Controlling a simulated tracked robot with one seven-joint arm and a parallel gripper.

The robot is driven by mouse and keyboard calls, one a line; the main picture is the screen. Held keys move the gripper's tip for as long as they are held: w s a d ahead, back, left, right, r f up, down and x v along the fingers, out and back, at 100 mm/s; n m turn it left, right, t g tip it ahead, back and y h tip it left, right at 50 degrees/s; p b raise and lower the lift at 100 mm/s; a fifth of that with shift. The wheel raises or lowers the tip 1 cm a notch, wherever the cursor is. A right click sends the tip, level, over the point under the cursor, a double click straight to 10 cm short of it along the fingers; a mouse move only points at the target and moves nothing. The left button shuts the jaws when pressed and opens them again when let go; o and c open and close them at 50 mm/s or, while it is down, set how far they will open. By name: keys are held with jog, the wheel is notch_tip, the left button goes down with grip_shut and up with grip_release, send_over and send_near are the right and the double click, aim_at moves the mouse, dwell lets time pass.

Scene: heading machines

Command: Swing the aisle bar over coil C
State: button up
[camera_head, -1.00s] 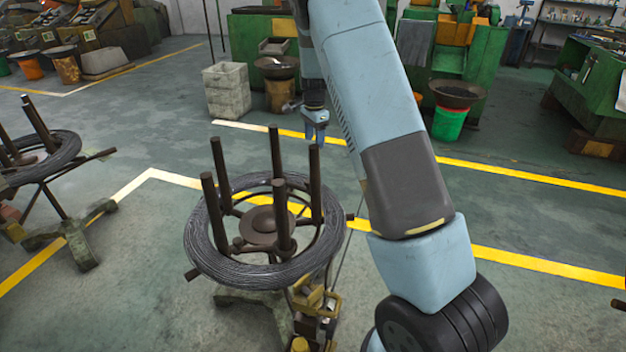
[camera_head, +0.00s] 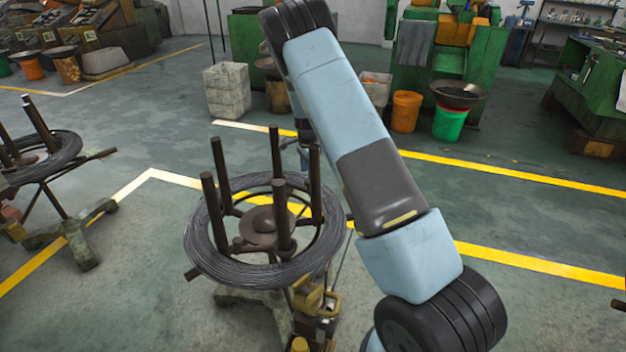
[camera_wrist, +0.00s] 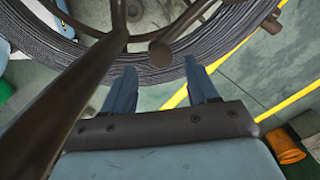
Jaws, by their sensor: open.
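A coil of dark wire (camera_head: 212,252) lies on a brown reel stand in the middle of the head view, with several upright posts around a round hub (camera_head: 258,225). Short bar ends stick out beneath the coil. I see no label, so I cannot tell which coil is C or which bar is the aisle bar. My gripper (camera_wrist: 160,78) is open, with nothing between its fingers. In the head view it is at the coil's far right side, partly hidden behind posts. In the wrist view a brown post (camera_wrist: 62,98) passes close on the left, and the wire coil (camera_wrist: 160,68) shows beyond the fingertips.
A second reel with a wire coil (camera_head: 62,150) stands at the left. Yellow lines cross the floor, and the right-hand floor is open.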

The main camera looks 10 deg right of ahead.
jog(key=shift+f, duration=2.35)
jog(key=shift+c, duration=0.2)
grip_shut()
